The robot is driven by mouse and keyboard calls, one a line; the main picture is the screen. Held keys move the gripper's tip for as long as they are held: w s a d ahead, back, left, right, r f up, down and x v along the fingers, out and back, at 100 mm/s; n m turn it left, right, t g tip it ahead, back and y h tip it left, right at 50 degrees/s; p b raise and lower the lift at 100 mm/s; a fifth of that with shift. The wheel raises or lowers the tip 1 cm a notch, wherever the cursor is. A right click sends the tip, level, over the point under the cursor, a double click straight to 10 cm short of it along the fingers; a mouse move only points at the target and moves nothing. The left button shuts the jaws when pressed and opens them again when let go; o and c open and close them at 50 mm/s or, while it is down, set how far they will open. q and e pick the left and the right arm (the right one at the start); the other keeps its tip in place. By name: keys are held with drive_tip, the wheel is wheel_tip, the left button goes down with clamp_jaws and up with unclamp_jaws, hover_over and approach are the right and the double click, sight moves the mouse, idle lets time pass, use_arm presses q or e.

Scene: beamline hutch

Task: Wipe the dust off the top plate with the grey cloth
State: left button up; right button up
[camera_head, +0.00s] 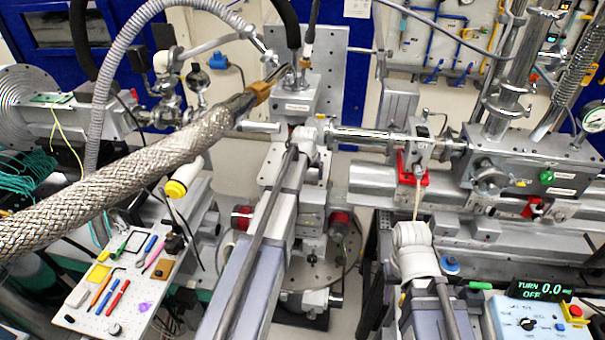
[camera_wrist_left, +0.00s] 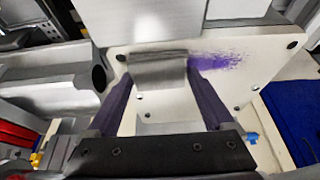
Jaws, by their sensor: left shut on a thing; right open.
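In the left wrist view, my left gripper (camera_wrist_left: 158,84) is shut on the grey cloth (camera_wrist_left: 160,68), which is folded between its two dark fingers. The cloth lies against the off-white top plate (camera_wrist_left: 185,108), which has several dark holes and screws. A smear of purple dust (camera_wrist_left: 222,61) shows on the plate just right of the cloth. Dust under the cloth would be hidden. In the head view, my left arm reaches up the middle, and its gripper, the cloth and the dust cannot be made out. My right arm stands at lower right there, and its gripper does not show.
A pale housing (camera_wrist_left: 150,20) rises at the plate's far edge. In the head view, a braided hose (camera_head: 130,170) crosses the left foreground. A tool board (camera_head: 85,318) stands at lower left. A beam pipe (camera_head: 365,137) and a control box (camera_head: 535,325) lie to the right.

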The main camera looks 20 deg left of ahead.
use_arm(q)
drive_tip(key=shift+f, duration=0.2)
drive_tip(key=shift+s+r, duration=0.1)
drive_tip(key=shift+s+a, duration=0.15)
drive_tip(key=shift+a, duration=0.65)
drive_tip(key=shift+s+a, duration=0.2)
drive_tip(key=shift+a, duration=1.05)
drive_tip(key=shift+s+a, duration=0.25)
drive_tip(key=shift+a, duration=0.7)
drive_tip(key=shift+s+a, duration=0.2)
drive_tip(key=shift+a, duration=0.75)
drive_tip(key=shift+s+a, duration=0.2)
drive_tip(key=shift+a, duration=0.85)
drive_tip(key=shift+s+a, duration=0.2)
drive_tip(key=shift+a, duration=0.8)
drive_tip(key=shift+r, duration=0.1)
